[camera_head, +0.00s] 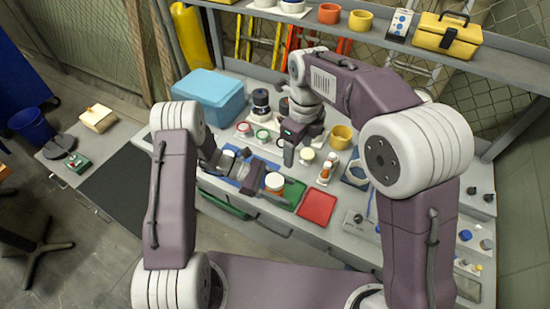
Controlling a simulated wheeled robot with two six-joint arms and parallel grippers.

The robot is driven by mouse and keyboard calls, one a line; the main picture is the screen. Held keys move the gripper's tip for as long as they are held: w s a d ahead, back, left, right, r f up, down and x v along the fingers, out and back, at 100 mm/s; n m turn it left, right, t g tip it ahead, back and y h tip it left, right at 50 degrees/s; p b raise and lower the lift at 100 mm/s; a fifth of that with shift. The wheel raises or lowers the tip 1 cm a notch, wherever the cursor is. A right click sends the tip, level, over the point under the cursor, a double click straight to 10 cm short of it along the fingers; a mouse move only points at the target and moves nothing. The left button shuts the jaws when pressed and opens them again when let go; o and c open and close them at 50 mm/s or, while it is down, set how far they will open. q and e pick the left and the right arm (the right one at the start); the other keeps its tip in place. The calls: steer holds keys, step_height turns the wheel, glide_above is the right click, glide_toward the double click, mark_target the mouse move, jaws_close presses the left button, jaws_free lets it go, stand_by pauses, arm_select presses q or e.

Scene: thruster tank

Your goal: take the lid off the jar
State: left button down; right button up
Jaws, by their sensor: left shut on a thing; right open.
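A small jar (274,187) with an orange-brown body and a white top (274,178) is at the front middle of the bench, by the green mat. My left gripper (265,187) is shut on it from the left side. The white top appears to sit on the jar. My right gripper (297,155) is open, farther back and a little to the right of the jar, with its fingers pointing down. It is apart from the jar. A small white round thing (307,155) shows beside its fingers; I cannot tell whether they touch.
A red mat (317,206) and a green mat (294,193) lie at the bench front. A yellow cup (341,137) stands to the right. A blue cooler box (208,97) is at the back left. A shelf (390,40) with a yellow toolbox (447,34) runs along the back.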

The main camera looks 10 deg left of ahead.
steer(key=n, duration=0.2)
glide_toward(275, 180)
steer(key=shift+w+a, duration=0.1)
steer(key=shift+w, duration=0.05)
step_height(275, 180, down, 8)
steer(key=c, duration=1.5)
steer(key=n, duration=1)
steer(key=shift+r, duration=0.1)
steer(key=o, duration=1.5)
